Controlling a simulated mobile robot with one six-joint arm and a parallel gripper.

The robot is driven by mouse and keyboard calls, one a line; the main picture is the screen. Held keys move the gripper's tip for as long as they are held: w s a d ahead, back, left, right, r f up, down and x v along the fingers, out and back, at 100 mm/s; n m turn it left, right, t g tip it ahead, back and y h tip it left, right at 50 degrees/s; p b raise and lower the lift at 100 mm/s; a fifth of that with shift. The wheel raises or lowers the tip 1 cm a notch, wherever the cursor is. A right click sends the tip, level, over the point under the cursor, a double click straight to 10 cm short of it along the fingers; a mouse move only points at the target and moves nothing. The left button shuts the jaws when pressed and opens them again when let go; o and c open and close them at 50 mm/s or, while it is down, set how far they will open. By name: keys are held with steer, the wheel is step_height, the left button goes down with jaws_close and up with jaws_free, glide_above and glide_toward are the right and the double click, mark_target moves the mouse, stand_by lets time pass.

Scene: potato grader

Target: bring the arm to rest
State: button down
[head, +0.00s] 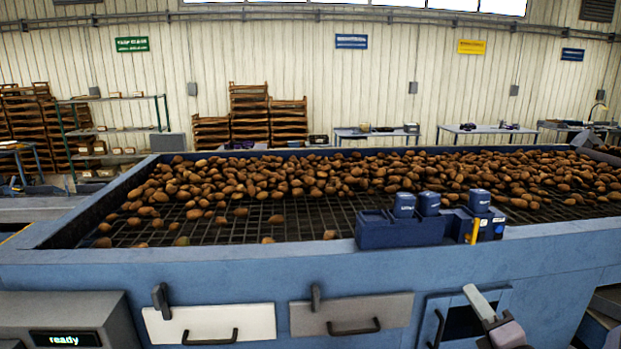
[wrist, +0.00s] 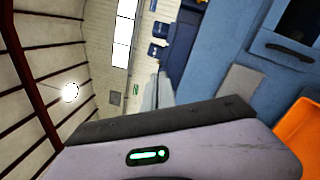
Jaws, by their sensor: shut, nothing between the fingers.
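My gripper (head: 479,301) shows at the lower right of the head view, as a pale bar on a grey-mauve body in front of the blue machine. It is shut and empty, apart from any object. In the wrist view, a grey-mauve housing with a lit green strip fills the lower middle, and the view is turned on its side. Much of my arm is out of sight.
The blue grader (head: 230,268) stands across the front, with many potatoes (head: 290,178) on its mesh. Blue bins (head: 400,230) sit on its near rim. A white drawer (head: 180,322) and a grey-brown drawer (head: 310,318) are below. A grey box (head: 100,308) reads "ready".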

steer(key=w+a+f+n+g+y+b, duration=0.1)
steer(key=w+a+f+n+y+b, duration=0.3)
steer(key=a, duration=0.3)
steer(key=s+a+f+n+g+y+b, duration=0.2)
steer(key=a+n+y+b, duration=0.1)
steer(key=a+n, duration=0.3)
steer(key=s+a+f+n+g+y+b, duration=0.2)
steer(key=s+a+n+g+y+b, duration=0.15)
steer(key=a, duration=0.35)
steer(key=s+a+f+n+g+b, duration=0.65)
steer(key=a+f+n+b, duration=0.3)
steer(key=f+n, duration=0.25)
steer(key=s+f+n+g+h+b, duration=0.2)
steer(key=s+f+n+h+b, duration=0.3)
steer(key=s+f+n+b, duration=0.7)
steer(key=d+f+n+t+h+b, duration=0.1)
steer(key=d+f+n+h+b, duration=0.1)
steer(key=n, duration=0.4)
step_height(320, 180, down, 2)
steer(key=d+h, duration=0.1)
steer(key=d, duration=0.1)
steer(key=shift+w+d+f+n+t+b, duration=0.15)
steer(key=shift+d+f+n+t+b, duration=0.15)
steer(key=shift+n+t, duration=0.1)
